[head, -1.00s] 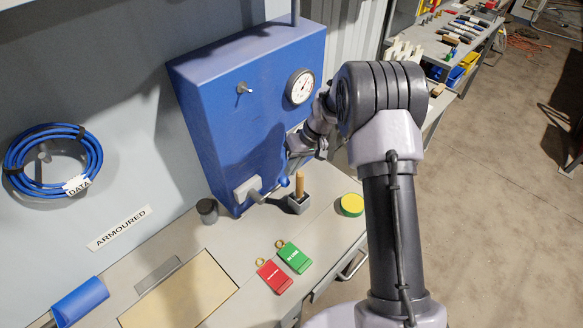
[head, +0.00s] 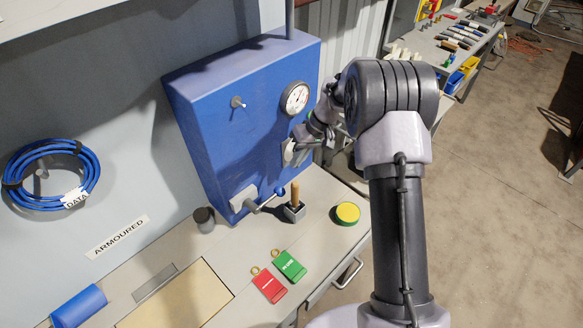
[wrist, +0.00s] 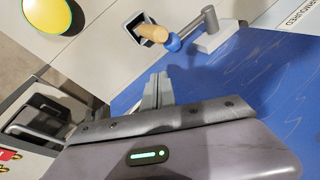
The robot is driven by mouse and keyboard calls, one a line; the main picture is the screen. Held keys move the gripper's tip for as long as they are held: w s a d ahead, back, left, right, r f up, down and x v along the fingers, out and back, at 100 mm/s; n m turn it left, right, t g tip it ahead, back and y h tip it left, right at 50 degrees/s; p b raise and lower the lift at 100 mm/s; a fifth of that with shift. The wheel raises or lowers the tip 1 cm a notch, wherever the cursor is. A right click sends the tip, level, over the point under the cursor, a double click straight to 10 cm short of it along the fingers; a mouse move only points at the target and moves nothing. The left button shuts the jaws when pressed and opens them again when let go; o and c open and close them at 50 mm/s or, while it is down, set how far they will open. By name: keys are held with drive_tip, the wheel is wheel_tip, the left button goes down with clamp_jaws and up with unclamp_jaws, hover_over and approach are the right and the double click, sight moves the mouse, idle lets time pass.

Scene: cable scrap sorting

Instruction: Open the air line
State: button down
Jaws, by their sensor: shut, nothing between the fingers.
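The blue air cabinet (head: 225,110) stands against the wall and carries a round white gauge (head: 295,99). A grey valve block (head: 243,198) sits low on its front. The valve's metal lever ends in a blue knob (head: 280,191) and points right along the front; the knob also shows in the wrist view (wrist: 174,43). My gripper (head: 288,158) is in front of the cabinet, above the knob and apart from it. Its fingers are together and empty in the wrist view (wrist: 158,84). The gauge needle is too small to read.
A wooden handle (head: 295,192) stands upright in a small dark holder close to the knob. A yellow-green disc (head: 347,213), red tag (head: 269,285), green tag (head: 289,265) and dark cylinder (head: 204,219) are on the bench.

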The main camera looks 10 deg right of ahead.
drive_tip(key=w+d+r+p, duration=0.1)
drive_tip(key=d+r, duration=0.2)
drive_tip(key=d, duration=0.2)
drive_tip(key=shift+w+d+r, duration=0.15)
drive_tip(key=shift+w+r, duration=0.05)
drive_tip(key=shift+w, duration=0.15)
drive_tip(key=s+a+r+m+t+h+b, duration=0.1)
drive_tip(key=s+a+r+m+b, duration=0.15)
drive_tip(key=s+r, duration=0.5)
drive_tip(key=s+a+r+m+t+h+b, duration=0.1)
drive_tip(key=s+a+r+b, duration=0.3)
drive_tip(key=s+r, duration=0.35)
drive_tip(key=s+a+f+m+t+b, duration=0.1)
drive_tip(key=s+f+b, duration=0.1)
drive_tip(key=s, duration=0.8)
drive_tip(key=s+a+f+m+t+b, duration=0.1)
drive_tip(key=s+f+m+t+b, duration=0.1)
drive_tip(key=s, duration=0.8)
drive_tip(key=shift+a+f, duration=0.25)
drive_tip(key=shift+a, duration=0.1)
